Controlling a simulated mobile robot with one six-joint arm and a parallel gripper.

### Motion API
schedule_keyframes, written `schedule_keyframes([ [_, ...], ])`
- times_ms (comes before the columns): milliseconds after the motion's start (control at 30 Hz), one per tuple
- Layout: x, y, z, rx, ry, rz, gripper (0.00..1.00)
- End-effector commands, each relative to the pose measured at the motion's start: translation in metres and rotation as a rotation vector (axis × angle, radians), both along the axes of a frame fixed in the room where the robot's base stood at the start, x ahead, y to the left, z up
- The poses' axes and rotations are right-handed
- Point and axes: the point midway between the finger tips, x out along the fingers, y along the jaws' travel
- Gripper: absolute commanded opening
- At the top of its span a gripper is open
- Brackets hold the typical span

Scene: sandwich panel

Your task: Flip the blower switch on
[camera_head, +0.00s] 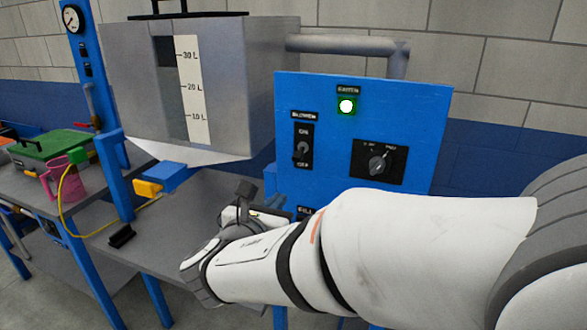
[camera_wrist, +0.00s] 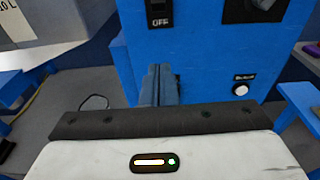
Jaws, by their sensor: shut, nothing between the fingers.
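The blower switch (camera_head: 302,149) is a small grey lever on a black plate, marked ON above and OFF below, at the upper left of the blue panel (camera_head: 335,110). The lever looks tilted down toward OFF, but it is small. In the wrist view only the lower end of its plate (camera_wrist: 160,22) with the OFF mark shows at the top edge. My gripper (camera_wrist: 160,72) is shut and empty, below the switch plate and apart from it. In the head view my gripper (camera_head: 246,190) is lower left of the switch, partly hidden by my own wrist.
A metal tank (camera_head: 230,80) with a level scale stands left of the panel. A grey table (camera_head: 180,225) lies below the tank.

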Motion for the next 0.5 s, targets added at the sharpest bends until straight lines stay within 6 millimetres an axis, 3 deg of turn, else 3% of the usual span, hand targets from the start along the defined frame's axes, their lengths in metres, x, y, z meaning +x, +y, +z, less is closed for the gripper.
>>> schedule_keyframes([
  [267, 0.003, -0.003, 0.0, 0.004, 0.001, -0.005, 0.0],
  [500, 0.032, -0.015, -0.005, 0.003, 0.002, -0.01, 0.0],
])
